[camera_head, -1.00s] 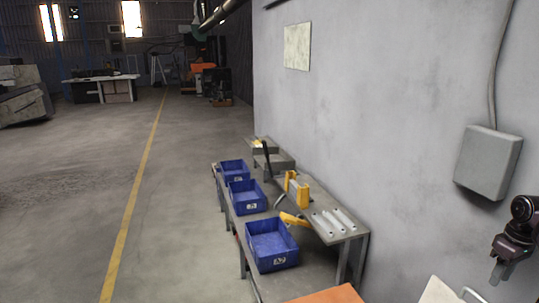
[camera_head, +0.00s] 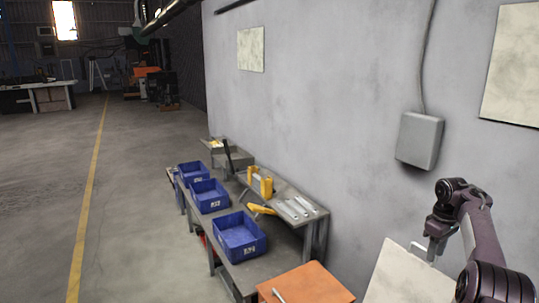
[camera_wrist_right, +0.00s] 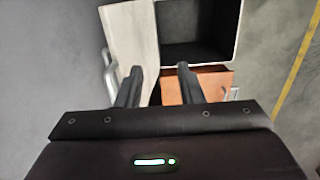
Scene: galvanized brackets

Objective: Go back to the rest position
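My right gripper (camera_head: 432,250) is at the right of the head view, above a pale board-like surface (camera_head: 392,280). In the right wrist view its two dark fingers (camera_wrist_right: 160,78) stand apart with nothing held between them. My right arm comes in from the lower right. My left gripper and left arm do not show in either view.
Blue bins (camera_head: 239,238) stand on a grey bench along the wall, beside yellow tools and pale metal parts (camera_head: 292,208). An orange-topped surface (camera_head: 310,285) is in front. A grey wall box (camera_head: 419,140) is near my right arm. Open floor lies left.

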